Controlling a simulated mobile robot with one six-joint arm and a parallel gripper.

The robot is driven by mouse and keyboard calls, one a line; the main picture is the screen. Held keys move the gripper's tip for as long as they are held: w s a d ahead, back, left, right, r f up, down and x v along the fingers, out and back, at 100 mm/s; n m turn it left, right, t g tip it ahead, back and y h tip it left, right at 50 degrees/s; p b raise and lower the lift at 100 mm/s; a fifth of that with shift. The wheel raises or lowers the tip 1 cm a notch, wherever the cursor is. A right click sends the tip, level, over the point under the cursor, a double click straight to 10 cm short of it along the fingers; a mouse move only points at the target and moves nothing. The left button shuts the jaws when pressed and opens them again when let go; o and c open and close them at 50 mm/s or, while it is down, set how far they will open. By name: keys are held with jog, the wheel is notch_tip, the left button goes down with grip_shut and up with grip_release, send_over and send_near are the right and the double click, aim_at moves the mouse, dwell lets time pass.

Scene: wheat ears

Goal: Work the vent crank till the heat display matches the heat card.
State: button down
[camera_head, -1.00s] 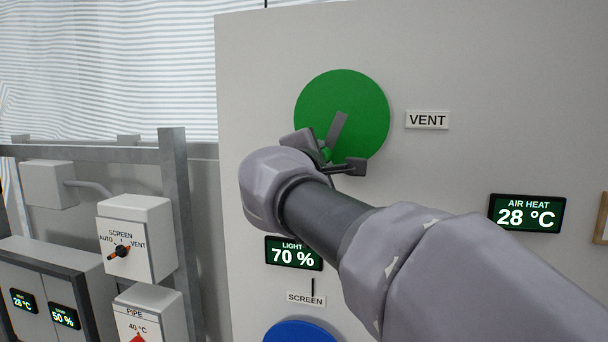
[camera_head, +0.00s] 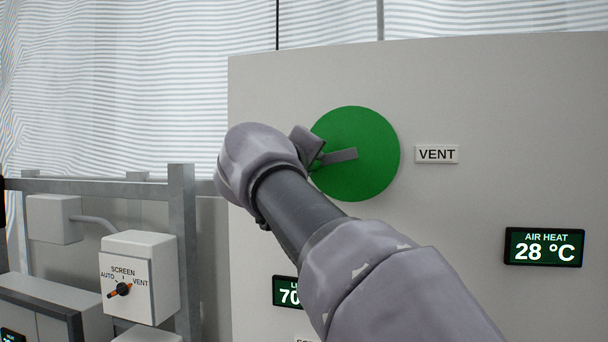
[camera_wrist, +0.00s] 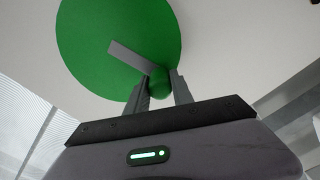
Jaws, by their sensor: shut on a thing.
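The vent crank is a green disc (camera_head: 370,125) on a pale panel, with a grey crank arm (camera_head: 340,157) that points left and slightly down from the disc's middle. In the wrist view a green knob (camera_wrist: 160,82) stands at the arm's end. My gripper (camera_wrist: 158,88) is shut on this knob, one finger on each side. In the head view my wrist hides the knob and most of the fingers. The heat display (camera_head: 544,247), labelled AIR HEAT, reads 28 °C. The heat card is not in view.
A VENT label (camera_head: 437,154) is right of the disc. The light display (camera_head: 287,291) is partly hidden behind my arm. A screen switch box (camera_head: 140,275) and a grey metal frame (camera_head: 182,225) stand at left. The panel around the disc is flat and clear.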

aim_at(341, 118)
notch_tip(341, 118, up, 2)
jog(key=m, duration=0.2)
jog(key=shift+a+m, duration=0.1)
jog(key=shift+m, duration=0.3)
jog(key=r+m, duration=0.1)
jog(key=m, duration=0.1)
jog(key=shift+r+m+p, duration=0.3)
jog(key=shift+r+m, duration=0.05)
jog(key=shift+m, duration=0.05)
jog(key=r+m, duration=0.1)
jog(key=d+m, duration=0.1)
jog(key=m, duration=0.1)
jog(key=r+m, duration=0.1)
jog(key=shift+s+d+r, duration=0.2)
jog(key=shift+d+r, duration=0.1)
jog(key=m, duration=0.1)
jog(key=d+r+m, duration=0.1)
jog(key=m, duration=0.2)
jog(key=shift+s+d+r, duration=0.25)
jog(key=shift+d, duration=0.05)
jog(key=shift+s+d+r+m, duration=0.25)
jog(key=shift+d+m, duration=0.25)
jog(key=shift+m, duration=0.35)
jog(key=shift+s+d+r+m, duration=0.1)
jog(key=shift+d+r+m, duration=0.1)
jog(key=shift+d+m, duration=0.45)
jog(key=shift+a+m, duration=0.15)
jog(key=shift+m, duration=0.15)
jog(key=c, duration=1.1)
grip_release()
